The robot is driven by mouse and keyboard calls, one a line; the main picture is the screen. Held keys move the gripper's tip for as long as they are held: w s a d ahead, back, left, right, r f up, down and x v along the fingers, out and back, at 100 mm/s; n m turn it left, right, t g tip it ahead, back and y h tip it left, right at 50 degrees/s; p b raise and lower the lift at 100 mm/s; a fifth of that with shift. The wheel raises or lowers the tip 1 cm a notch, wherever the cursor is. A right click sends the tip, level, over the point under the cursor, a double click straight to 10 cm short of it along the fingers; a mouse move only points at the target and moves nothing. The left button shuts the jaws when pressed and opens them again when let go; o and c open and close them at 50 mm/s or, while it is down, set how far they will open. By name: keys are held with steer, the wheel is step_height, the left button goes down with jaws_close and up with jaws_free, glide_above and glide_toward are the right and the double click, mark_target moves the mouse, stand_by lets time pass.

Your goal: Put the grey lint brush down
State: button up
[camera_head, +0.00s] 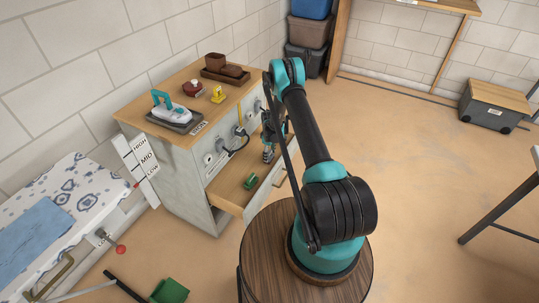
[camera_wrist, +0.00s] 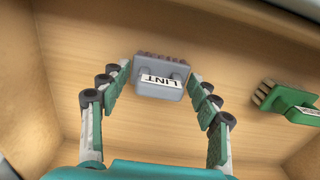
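The grey lint brush (camera_wrist: 158,90), labelled LINT, sits between the two fingertips of my gripper (camera_wrist: 160,74) in the wrist view. The fingertips meet its two sides, and its brown bristles point away from my palm. The open wooden drawer (camera_head: 229,195) is below it; its floor also fills the wrist view (camera_wrist: 90,30). I cannot tell whether the brush touches the drawer floor. In the head view my gripper (camera_head: 268,153) is low over the drawer's far part, and the brush is too small there to make out clearly.
A green brush (camera_wrist: 292,103) lies in the drawer to the right of the grey one; it shows in the head view (camera_head: 251,181). The cabinet top (camera_head: 165,130) holds an iron (camera_head: 173,111) and small items. Drawer walls stand close around my gripper.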

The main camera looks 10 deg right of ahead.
step_height(320, 180, up, 12)
step_height(320, 180, up, 16)
steer(key=m+t, duration=0.1)
steer(key=m, duration=0.2)
glide_above(270, 152)
steer(key=s+d, duration=0.1)
steer(key=s, duration=0.5)
steer(key=s+d+r+m+t, duration=0.1)
steer(key=s+r+m, duration=0.1)
steer(key=s+r, duration=0.65)
steer(key=s+d+r+m+t, duration=0.1)
steer(key=s+r+m, duration=0.2)
steer(key=s, duration=1)
steer(key=s+r+m+t, duration=0.1)
steer(key=s+r+m, duration=0.1)
steer(key=s, duration=1.2)
steer(key=shift+d+r+m, duration=0.35)
steer(key=shift+r+m, duration=0.05)
steer(key=shift+c, duration=0.5)
